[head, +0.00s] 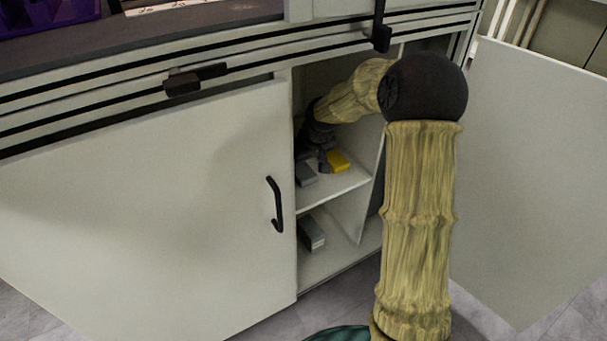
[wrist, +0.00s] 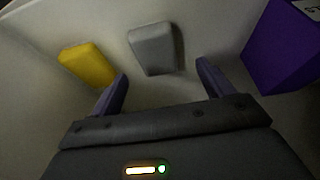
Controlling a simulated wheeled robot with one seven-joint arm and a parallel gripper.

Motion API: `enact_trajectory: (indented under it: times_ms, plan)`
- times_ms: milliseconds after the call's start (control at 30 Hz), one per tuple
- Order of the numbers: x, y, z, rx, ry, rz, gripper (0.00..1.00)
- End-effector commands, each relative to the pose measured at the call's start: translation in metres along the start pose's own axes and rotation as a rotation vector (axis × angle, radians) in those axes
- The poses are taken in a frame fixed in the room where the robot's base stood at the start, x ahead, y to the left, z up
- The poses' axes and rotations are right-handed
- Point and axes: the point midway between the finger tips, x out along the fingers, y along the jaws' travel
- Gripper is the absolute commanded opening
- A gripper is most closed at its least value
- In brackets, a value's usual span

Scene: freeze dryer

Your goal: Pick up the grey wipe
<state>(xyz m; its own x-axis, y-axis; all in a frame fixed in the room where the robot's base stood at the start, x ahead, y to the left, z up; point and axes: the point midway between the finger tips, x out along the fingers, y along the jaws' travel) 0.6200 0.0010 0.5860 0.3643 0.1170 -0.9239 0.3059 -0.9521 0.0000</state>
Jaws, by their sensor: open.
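The grey wipe (wrist: 154,49) is a small rounded block lying on the white shelf inside the cabinet. In the wrist view it lies beyond my gripper (wrist: 162,88), roughly in line with the space between the fingers. The fingers are apart, with nothing between them, and do not touch it. In the head view the grey wipe (head: 306,174) shows at the left of the upper shelf, and my gripper reaches in through the open doorway, its fingertips partly hidden.
A yellow block (wrist: 88,64) lies left of the wipe, close to the left finger; it also shows in the head view (head: 339,161). A purple box (wrist: 284,47) stands on the right. A closed door (head: 200,200) and an open door (head: 535,180) flank the opening. Another item (head: 312,233) lies on the lower shelf.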

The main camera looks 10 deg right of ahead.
Motion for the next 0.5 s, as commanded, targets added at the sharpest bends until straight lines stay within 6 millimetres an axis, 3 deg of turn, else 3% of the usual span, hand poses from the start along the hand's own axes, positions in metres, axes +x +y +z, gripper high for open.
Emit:
enact_trajectory:
  times_ms: [500]
  plan:
    - [0.052, 0.006, 0.001, 0.001, -0.001, 0.0, 0.8]
